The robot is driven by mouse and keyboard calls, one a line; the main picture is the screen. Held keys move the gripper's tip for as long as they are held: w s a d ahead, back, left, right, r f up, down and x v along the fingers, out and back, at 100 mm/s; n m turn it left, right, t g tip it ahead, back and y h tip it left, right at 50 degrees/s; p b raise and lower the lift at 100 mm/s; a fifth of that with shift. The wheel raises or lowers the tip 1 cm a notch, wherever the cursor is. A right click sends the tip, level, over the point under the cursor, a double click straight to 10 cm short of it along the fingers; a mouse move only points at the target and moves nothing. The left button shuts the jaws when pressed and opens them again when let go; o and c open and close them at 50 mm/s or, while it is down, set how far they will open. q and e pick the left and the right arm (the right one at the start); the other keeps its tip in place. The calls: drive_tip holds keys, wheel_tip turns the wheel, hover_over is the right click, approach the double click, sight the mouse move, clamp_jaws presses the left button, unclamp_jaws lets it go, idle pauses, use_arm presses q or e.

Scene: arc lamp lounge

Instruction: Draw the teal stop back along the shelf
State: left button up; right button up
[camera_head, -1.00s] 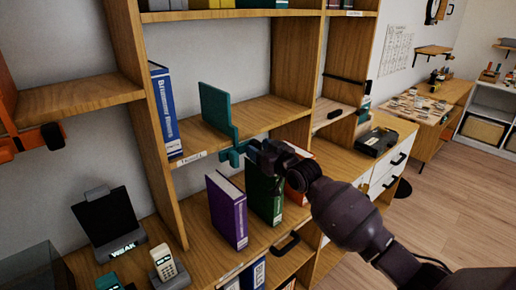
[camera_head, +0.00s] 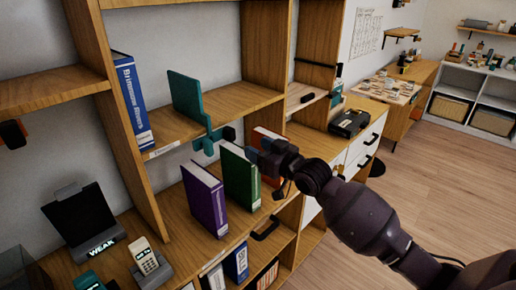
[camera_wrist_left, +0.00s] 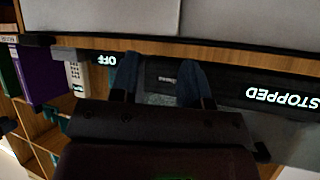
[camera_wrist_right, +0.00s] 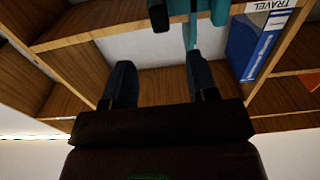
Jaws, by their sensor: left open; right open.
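The teal stop (camera_head: 187,98) stands upright on the middle shelf (camera_head: 244,99), to the right of a blue binder (camera_head: 133,100) and apart from it. Its teal handle (camera_head: 207,141) hangs over the shelf's front edge, with a dark block (camera_head: 229,133) at its right end. My right gripper (camera_head: 256,157) is open and empty, just right of and below that block. In the right wrist view, teal parts (camera_wrist_right: 220,10) and the dark block (camera_wrist_right: 158,14) show beyond the open fingers (camera_wrist_right: 160,80). My left gripper (camera_wrist_left: 160,75) shows only in its own wrist view, open and empty.
Purple (camera_head: 205,198) and green (camera_head: 240,178) binders stand on the desk below the handle. An orange binder (camera_head: 266,140) is partly hidden by my right gripper. A handset (camera_head: 146,257) and a dark display (camera_head: 82,222) stand at lower left. The shelf right of the stop is clear.

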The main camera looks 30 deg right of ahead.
sight(233, 135)
drive_tip(key=p+x, duration=0.4)
drive_tip(key=x, duration=0.6)
drive_tip(key=shift+p, duration=0.3)
idle(0.4)
drive_tip(key=shift+c, duration=0.4)
clamp_jaws()
